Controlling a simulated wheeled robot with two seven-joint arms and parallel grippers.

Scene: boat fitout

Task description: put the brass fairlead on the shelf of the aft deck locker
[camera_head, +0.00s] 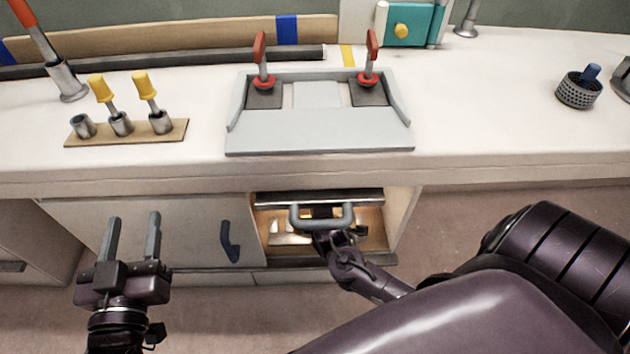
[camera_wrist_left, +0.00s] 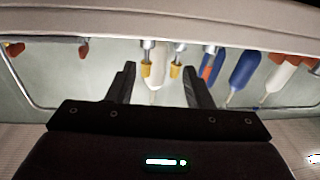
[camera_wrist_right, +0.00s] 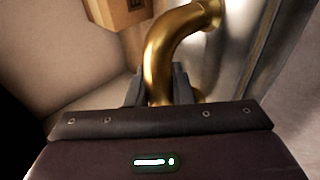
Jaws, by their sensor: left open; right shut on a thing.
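A grey bow-shaped handle (camera_head: 322,222) shows there; the fairlead is hard to make out in that view. The shelf inside is partly hidden by handle and gripper. My left gripper (camera_head: 133,220) is open and empty before the closed door.
The closed door (camera_head: 170,230) has a blue handle (camera_head: 229,243). On the counter stand a grey panel with two red levers (camera_head: 318,138), a holder with yellow-handled tools (camera_head: 127,131) and a mesh cup (camera_head: 578,92).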

